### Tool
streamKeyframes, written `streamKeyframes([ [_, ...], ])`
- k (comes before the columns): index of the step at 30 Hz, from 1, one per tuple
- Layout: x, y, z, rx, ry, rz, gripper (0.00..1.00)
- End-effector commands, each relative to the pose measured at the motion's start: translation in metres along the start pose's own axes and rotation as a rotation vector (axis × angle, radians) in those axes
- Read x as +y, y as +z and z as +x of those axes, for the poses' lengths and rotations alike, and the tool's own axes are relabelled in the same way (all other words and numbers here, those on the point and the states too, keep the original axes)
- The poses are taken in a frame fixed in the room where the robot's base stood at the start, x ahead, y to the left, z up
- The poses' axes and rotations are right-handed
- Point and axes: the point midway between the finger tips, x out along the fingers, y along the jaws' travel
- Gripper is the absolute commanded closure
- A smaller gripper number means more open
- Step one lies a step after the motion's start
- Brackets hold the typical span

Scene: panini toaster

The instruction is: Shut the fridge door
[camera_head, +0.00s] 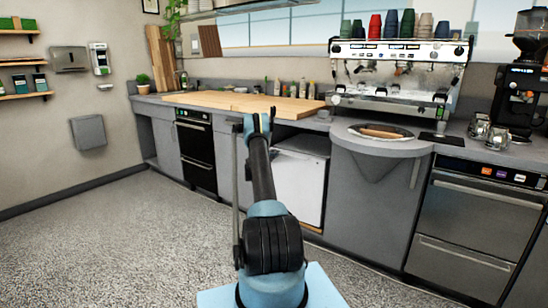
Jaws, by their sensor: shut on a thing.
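The fridge door (236,190) looks like a narrow grey upright panel, seen almost edge-on just left of my arm. It stands out from the counter front, swung open. To the right of my arm is an under-counter opening with a pale, boxy fridge body (300,185) in it. My arm hides part of the door and of the opening, and the exact grip contact is small and unclear.
The grey counter (216,130) runs along the back wall with a wooden board (240,102) on it. A black-fronted appliance (196,150) is left of the door. An espresso machine (400,75) and a drawer unit (470,220) are at right. The speckled floor (110,240) at left is clear.

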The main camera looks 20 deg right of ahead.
Motion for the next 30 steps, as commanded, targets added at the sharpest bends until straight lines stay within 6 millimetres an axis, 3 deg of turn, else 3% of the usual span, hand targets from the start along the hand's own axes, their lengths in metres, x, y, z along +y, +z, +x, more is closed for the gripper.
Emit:
streamKeyframes([
  [17, 0.002, 0.015, -0.012, 0.002, 0.002, 0.002, 1.0],
  [18, 0.002, 0.016, -0.012, 0.001, 0.002, 0.002, 0.89],
  [21, 0.002, 0.018, -0.013, -0.001, 0.002, 0.002, 0.71],
  [30, 0.001, 0.016, -0.013, 0.0, 0.001, 0.001, 0.71],
])
